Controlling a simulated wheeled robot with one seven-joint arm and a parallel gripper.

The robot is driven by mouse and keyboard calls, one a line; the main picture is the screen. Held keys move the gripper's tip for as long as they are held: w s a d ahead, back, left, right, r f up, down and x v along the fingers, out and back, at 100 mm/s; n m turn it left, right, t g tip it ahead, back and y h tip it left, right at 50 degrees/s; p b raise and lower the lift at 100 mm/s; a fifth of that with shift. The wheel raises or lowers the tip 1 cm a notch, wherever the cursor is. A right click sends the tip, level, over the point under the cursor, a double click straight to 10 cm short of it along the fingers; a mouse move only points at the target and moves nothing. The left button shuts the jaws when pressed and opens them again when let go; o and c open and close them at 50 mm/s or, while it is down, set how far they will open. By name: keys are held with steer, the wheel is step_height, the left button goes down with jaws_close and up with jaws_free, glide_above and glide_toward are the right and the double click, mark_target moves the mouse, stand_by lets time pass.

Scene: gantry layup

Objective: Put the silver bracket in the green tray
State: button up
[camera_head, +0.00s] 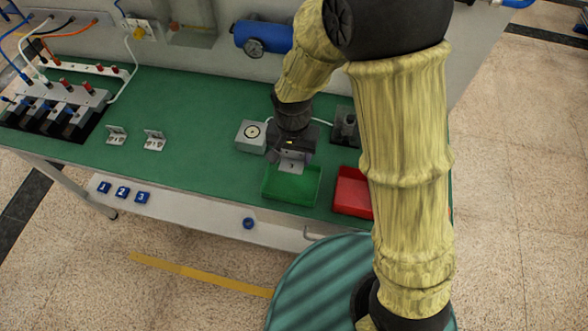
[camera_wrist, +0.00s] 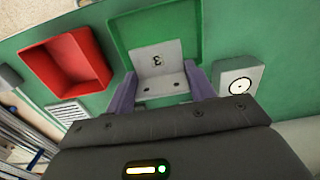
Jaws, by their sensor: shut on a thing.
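My gripper (camera_head: 290,150) is shut on a silver bracket (camera_head: 292,163), which hangs below the jaws over the back part of the green tray (camera_head: 291,188). In the wrist view the bracket (camera_wrist: 158,60) is an L-shaped plate with a dark mark like a 3 and small holes, held between the two fingers (camera_wrist: 161,84). Behind it in that view lies the green tray (camera_wrist: 184,20), whose visible floor is empty. I cannot tell whether the bracket touches the tray. Two similar silver brackets, one (camera_head: 116,135) and another (camera_head: 154,140), stand on the green bench top to the left.
A red tray (camera_head: 352,194) is right of the green tray, partly hidden by my arm. A grey box with a round disc (camera_head: 251,135) stands close behind left. A cable-fitted rack (camera_head: 60,100) fills the bench's left end. The bench (camera_head: 200,120) is clear between.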

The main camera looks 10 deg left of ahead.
mark_target(293, 160)
steer(key=shift+w+a+r, duration=0.1)
steer(key=shift+w, duration=0.05)
steer(key=shift+f+p, duration=0.3)
steer(key=shift+f, duration=2.6)
steer(key=shift+f, duration=2.1)
steer(key=shift+f, duration=0.1)
